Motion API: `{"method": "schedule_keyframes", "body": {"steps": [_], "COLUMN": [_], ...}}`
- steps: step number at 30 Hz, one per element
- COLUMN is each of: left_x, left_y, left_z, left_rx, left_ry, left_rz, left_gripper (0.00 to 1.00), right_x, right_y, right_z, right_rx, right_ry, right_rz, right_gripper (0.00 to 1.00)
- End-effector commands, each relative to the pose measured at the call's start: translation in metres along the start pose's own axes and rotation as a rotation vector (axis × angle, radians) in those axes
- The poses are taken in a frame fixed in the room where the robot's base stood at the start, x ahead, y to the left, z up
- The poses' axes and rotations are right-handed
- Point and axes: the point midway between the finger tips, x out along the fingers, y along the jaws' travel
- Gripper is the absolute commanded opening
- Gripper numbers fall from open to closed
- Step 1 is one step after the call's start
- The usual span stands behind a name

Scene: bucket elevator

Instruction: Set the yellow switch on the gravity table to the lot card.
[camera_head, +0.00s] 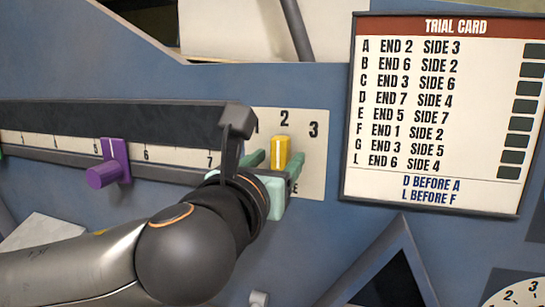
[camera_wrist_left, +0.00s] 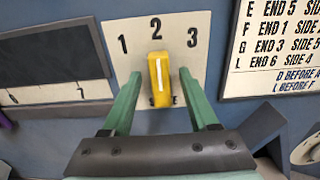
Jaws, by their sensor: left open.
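The yellow switch (camera_head: 281,152) stands on a pale plate (camera_head: 314,170) marked 1, 2 and 3. Its tip is under the 2, and it also shows in the wrist view (camera_wrist_left: 159,78). My left gripper (camera_head: 278,159) is open, with one green finger on each side of the switch. In the wrist view the fingers (camera_wrist_left: 160,75) show gaps to the switch on both sides. The lower lettering on the plate is partly hidden by the switch and gripper. I see no card headed as a lot card. My right gripper is not in view.
A trial card (camera_head: 440,120) listing END and SIDE numbers hangs at the right. A slotted scale (camera_head: 40,143) with a purple slider knob (camera_head: 108,170) runs left of the plate, behind my arm. A numbered dial (camera_head: 520,294) shows at the lower right.

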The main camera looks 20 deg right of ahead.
Motion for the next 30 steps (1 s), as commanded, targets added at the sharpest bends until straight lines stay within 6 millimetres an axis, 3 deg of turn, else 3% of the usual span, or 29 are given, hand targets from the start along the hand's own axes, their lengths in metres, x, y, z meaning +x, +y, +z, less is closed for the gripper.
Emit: {"method": "schedule_keyframes", "body": {"steps": [6,22,30], "left_x": [0.0001,-0.0002,-0.0003], "left_y": [-0.0002,0.0001,0.0002], "left_z": [-0.0003,0.0000,0.0001], "left_rx": [0.000,0.000,0.000], "left_ry": [0.000,0.000,0.000], "left_rz": [0.000,0.000,0.001], "left_gripper": [0.59,0.00,0.00], "right_x": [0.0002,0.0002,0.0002], "right_y": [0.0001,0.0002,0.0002], "right_z": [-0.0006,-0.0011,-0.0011], "right_rx": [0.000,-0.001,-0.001], "right_ry": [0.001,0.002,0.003], "right_rz": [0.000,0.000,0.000], "right_gripper": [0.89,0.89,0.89]}}
